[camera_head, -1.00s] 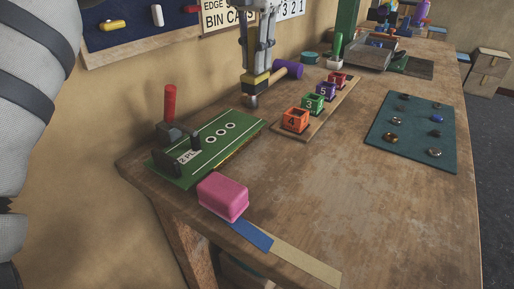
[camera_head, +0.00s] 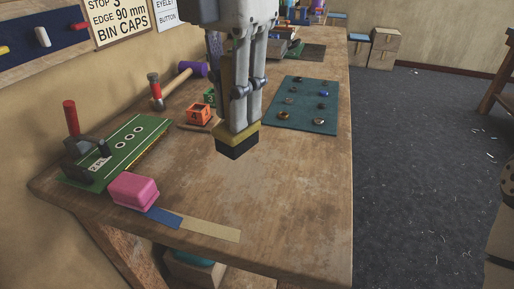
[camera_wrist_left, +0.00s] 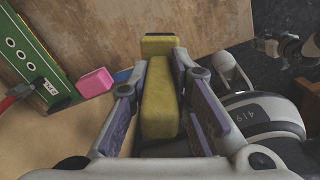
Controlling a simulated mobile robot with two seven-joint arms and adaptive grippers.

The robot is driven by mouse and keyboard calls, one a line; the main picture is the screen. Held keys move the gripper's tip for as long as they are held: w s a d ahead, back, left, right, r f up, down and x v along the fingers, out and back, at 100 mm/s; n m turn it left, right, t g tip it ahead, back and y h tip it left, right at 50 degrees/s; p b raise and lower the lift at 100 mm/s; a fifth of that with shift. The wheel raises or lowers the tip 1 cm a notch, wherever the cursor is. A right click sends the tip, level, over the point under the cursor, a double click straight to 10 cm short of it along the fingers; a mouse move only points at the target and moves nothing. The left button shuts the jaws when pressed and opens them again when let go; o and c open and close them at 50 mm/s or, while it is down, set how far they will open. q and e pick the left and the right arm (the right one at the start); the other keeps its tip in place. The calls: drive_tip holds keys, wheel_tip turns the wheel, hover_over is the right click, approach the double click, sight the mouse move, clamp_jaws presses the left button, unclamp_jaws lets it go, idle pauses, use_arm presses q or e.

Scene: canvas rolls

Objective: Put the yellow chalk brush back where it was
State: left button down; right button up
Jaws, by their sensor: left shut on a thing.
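The yellow chalk brush (camera_head: 239,136), yellow on top with a black underside, is shut in my left gripper (camera_head: 240,124). It hangs upright above the bench, right of the orange numbered box, apart from the wood as far as I can tell. In the left wrist view its yellow body (camera_wrist_left: 160,100) lies between the two purple-padded fingers. A pink block (camera_head: 134,190) sits at the bench's near left corner. A blue strip (camera_head: 163,216) and a beige strip (camera_head: 210,229) lie beside it. At the wrist view's right edge, grey jointed parts (camera_wrist_left: 290,46) may be my right gripper; their state is unclear.
A green board (camera_head: 118,150) with a red-handled tool lies at the left. The orange box (camera_head: 198,114) and a purple-headed mallet (camera_head: 193,70) are behind. A teal mat (camera_head: 302,104) with several small pieces lies back right. The bench's front middle (camera_head: 270,195) is clear.

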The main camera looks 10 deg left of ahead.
use_arm(q)
drive_tip(key=w+f, duration=0.3)
drive_tip(key=w, duration=0.1)
drive_tip(key=w+a+f, duration=0.1)
drive_tip(key=w+f, duration=0.2)
drive_tip(key=f, duration=0.1)
drive_tip(key=w+f, duration=0.4)
drive_tip(key=shift+w+a+f+b, duration=0.15)
drive_tip(key=shift+w+a+b, duration=0.2)
drive_tip(key=shift+f, duration=0.4)
drive_tip(key=shift+f, duration=0.15)
drive_tip(key=c, duration=1.5)
unclamp_jaws()
wheel_tip(320, 180, up, 12)
drive_tip(key=shift+r, duration=0.15)
